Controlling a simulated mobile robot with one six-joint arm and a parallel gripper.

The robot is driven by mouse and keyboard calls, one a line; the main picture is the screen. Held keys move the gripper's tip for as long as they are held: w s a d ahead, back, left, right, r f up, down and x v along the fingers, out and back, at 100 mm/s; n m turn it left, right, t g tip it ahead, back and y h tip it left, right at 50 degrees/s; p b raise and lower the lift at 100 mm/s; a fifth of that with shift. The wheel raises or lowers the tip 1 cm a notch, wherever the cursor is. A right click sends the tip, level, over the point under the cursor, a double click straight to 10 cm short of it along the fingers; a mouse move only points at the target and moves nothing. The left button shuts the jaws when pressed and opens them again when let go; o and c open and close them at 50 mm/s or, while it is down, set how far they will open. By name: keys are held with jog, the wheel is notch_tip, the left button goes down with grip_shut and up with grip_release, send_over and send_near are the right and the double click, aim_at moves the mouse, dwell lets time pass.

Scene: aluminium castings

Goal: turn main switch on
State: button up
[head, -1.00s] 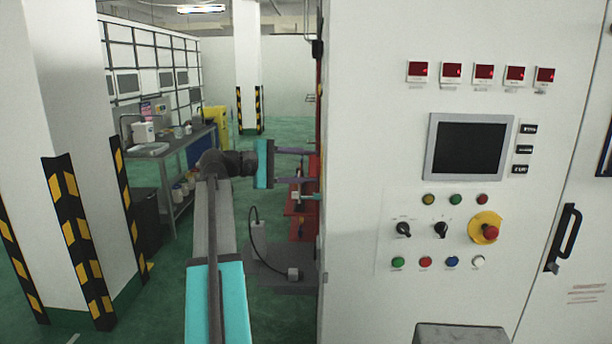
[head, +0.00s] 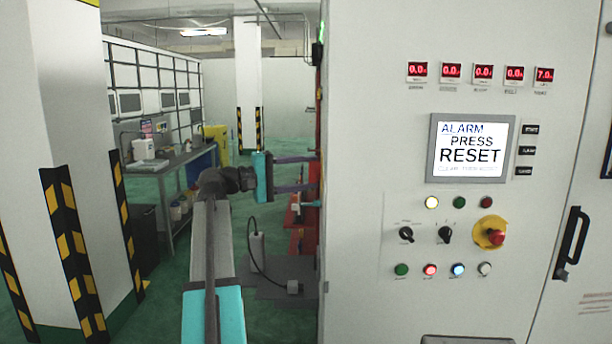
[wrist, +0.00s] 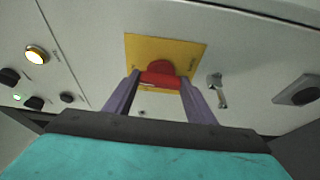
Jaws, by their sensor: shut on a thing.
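The main switch (wrist: 160,78) is a red knob on a square yellow plate (wrist: 190,52), seen in the wrist view on a pale cabinet face. My gripper (wrist: 160,86) has its two purple fingers on either side of the red knob and is shut on it. In the head view my gripper (head: 312,173) reaches right, against the left side of the white control cabinet (head: 360,60). The switch itself is hidden there. The cabinet screen (head: 470,148) reads ALARM PRESS RESET.
The cabinet front carries lit red displays (head: 483,73), a red emergency button (head: 491,233) on yellow, lit lamps and a black handle (head: 570,242). A small metal latch (wrist: 216,90) sits right of the switch. A striped pillar (head: 68,120) stands at the left.

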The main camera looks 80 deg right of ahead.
jog(key=o, duration=1)
jog(key=shift+o, duration=0.2)
jog(key=shift+w, duration=0.1)
jog(key=b+v, duration=0.2)
jog(key=v, duration=1.1)
jog(key=shift+w+a, duration=0.2)
jog(key=shift+w, duration=0.05)
jog(key=shift+f, duration=0.1)
